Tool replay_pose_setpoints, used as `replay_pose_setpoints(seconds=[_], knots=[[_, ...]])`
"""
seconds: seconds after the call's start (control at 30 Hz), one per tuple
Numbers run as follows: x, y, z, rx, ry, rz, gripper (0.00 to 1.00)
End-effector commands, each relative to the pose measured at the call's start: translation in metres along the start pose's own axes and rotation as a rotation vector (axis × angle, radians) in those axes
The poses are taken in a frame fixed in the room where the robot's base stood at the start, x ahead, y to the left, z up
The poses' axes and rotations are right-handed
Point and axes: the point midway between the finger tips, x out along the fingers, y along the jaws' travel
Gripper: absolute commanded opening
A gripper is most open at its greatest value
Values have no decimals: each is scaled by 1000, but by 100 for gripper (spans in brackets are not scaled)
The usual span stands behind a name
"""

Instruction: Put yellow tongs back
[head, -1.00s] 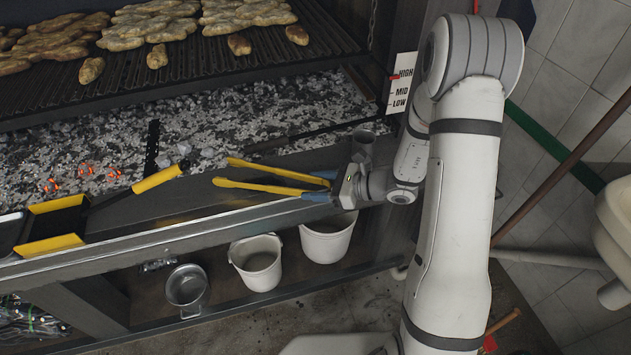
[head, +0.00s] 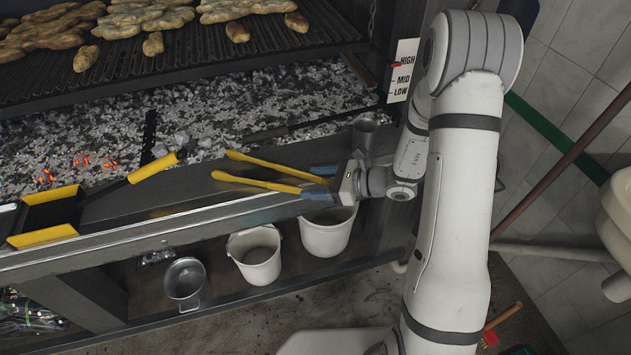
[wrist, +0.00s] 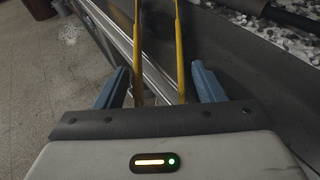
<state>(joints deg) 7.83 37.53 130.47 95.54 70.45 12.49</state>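The yellow tongs (head: 262,184) have two long yellow arms spread in a narrow V. In the head view they reach left from my gripper (head: 322,184), over the front ledge of the grill. My gripper's two blue fingers are on the outer sides of the tongs' arms, with the tongs between them. The wrist view shows the tongs (wrist: 180,50) running forward between the fingers of my gripper (wrist: 158,84). The far end of the tongs is cut off there.
A shovel with a yellow handle (head: 153,167) lies left on the ledge (head: 190,210). A grey metal cup (head: 363,135) stands behind my gripper. Two white buckets (head: 327,232) (head: 255,258) and a metal pot (head: 185,284) are below. Embers (head: 270,105) and the bread-laden grate (head: 200,60) lie behind.

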Motion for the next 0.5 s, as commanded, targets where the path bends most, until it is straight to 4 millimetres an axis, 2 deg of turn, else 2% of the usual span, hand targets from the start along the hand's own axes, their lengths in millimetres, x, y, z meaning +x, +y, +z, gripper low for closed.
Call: replay_pose_setpoints(seconds=[0.03, 0.17, 0.37, 0.5], knots=[[0, 0, 0, 0, 0, 0, 67], [0, 0, 0, 0, 0, 0, 78], [0, 0, 0, 0, 1, 1, 78], [-8, 0, 0, 0, 0, -2, 78]])
